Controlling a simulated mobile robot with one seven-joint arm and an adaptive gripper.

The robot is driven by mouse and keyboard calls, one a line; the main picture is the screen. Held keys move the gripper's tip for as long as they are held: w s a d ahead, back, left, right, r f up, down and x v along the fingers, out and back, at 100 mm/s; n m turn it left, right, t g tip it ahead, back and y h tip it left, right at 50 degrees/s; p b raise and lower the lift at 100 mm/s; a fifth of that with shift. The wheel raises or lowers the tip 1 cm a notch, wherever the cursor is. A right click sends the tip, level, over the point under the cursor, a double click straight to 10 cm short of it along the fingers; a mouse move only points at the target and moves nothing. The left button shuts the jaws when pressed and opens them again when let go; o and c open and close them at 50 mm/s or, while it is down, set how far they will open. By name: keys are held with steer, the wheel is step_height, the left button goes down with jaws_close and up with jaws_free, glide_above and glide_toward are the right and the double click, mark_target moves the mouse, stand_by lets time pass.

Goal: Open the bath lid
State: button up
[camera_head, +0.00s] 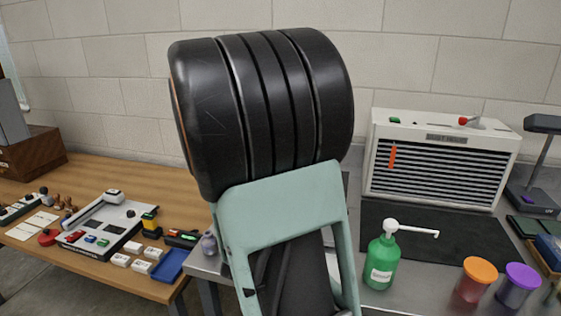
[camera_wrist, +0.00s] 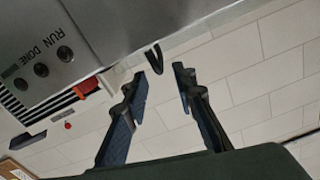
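A grey metal housing marked RUN and DONE (camera_wrist: 85,35) fills the upper left of the wrist view, with several dark round indicators on its face. It looks like the bath. A dark curved piece (camera_wrist: 157,58), perhaps the lid's handle, sticks out near the housing's edge, just beyond my fingertips. My gripper (camera_wrist: 160,76) is open, with nothing between its two fingers. The curved piece appears near the gap between them; I cannot tell whether they touch. The lid itself is not clearly seen. In the head view my arm covers the middle, and I cannot make out the bath.
A white slatted unit (camera_head: 443,125) stands against the wall behind a dark mat (camera_head: 400,222). A wooden table (camera_head: 150,180) with small items is left.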

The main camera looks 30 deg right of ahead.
steer(key=shift+w+d+r+p, duration=0.2)
steer(key=shift+w+d+p, duration=0.25)
steer(key=shift+p, duration=0.35)
steer(key=x, duration=0.8)
steer(key=shift+d+f, duration=0.15)
steer(key=shift+f, duration=0.1)
jaws_close()
